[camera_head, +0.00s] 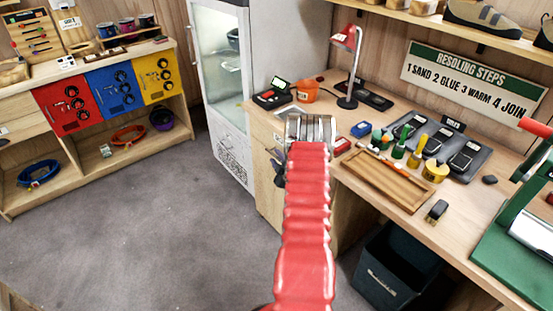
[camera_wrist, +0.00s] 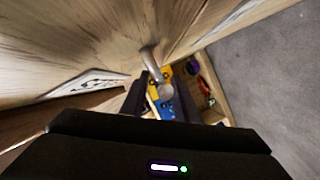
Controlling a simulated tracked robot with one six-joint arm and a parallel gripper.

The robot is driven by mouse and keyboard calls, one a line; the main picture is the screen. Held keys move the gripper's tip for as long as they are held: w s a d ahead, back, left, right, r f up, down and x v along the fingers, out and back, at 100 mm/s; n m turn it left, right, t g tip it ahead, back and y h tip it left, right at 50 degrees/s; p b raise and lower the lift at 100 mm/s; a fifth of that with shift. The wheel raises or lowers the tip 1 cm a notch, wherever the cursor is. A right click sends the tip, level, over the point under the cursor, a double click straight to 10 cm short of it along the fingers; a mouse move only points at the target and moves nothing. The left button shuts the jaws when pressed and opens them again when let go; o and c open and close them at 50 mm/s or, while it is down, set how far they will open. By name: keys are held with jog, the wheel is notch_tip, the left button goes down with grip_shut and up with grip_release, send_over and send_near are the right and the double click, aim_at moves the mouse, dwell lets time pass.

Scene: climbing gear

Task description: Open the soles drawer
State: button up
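The wooden drawer front (camera_wrist: 50,45) fills the left and top of the wrist view, close to my gripper. A pale plate with dark marks (camera_wrist: 88,83) is on it; I cannot read it. A metal handle (camera_wrist: 149,58) stands out from the wood, and its rounded end shows between my fingers. My gripper (camera_wrist: 163,100) has its two dark fingers apart, with the background showing between them; contact with the handle is unclear. In the head view, my gripper (camera_head: 279,166) is at the workbench's left front, partly hidden by my red arm. The drawer looks shut there.
The workbench (camera_head: 385,205) carries a wooden tray (camera_head: 385,180), glue bottles and a red lamp (camera_head: 346,40). A dark bin (camera_head: 390,275) stands below it. A glass-door cabinet (camera_head: 220,80) is just left. Coloured drawers (camera_head: 113,88) stand far left. The grey floor (camera_head: 150,220) is clear.

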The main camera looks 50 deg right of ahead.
jog(key=shift+w, duration=0.1)
grip_shut()
dwell(0.3)
dwell(0.4)
